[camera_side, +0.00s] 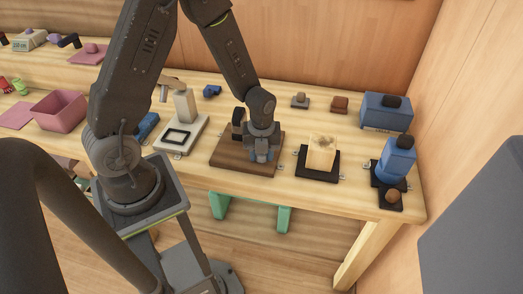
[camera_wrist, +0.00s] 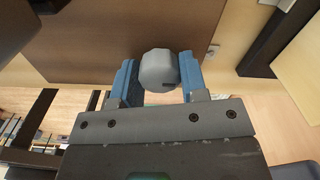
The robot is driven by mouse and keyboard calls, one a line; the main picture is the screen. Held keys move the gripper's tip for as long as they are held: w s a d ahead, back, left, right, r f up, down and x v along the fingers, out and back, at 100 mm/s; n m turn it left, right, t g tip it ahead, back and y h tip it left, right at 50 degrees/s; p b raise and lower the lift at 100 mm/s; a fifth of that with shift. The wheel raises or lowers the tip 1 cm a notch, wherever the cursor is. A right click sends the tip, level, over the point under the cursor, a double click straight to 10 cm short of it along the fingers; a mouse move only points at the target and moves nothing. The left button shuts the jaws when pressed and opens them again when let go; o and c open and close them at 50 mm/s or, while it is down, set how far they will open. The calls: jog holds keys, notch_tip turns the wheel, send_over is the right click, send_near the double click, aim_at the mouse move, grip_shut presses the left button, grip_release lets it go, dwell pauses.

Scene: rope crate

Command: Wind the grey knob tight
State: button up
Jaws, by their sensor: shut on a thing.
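The grey knob (camera_wrist: 158,70) shows in the wrist view between the two blue fingers of my gripper (camera_wrist: 158,82). It looks faceted and rounded, with a small dark notch at its lower right. My gripper is shut on it. In the side view my gripper (camera_side: 262,156) points down over a dark brown wooden board (camera_side: 228,154) on the table, and it hides the knob there. A black upright part (camera_side: 238,118) stands on the board just behind my gripper.
A pale wooden block (camera_side: 321,152) on a black base stands to the right. A white plate with a black frame (camera_side: 177,138) lies to the left. Farther right are a blue bottle-like object (camera_side: 397,158) and a blue-grey box (camera_side: 384,115). A pink bin (camera_side: 59,110) stands far left.

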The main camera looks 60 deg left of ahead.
jog(key=m, duration=0.8)
jog(key=o, duration=0.9)
jog(key=n, duration=0.6)
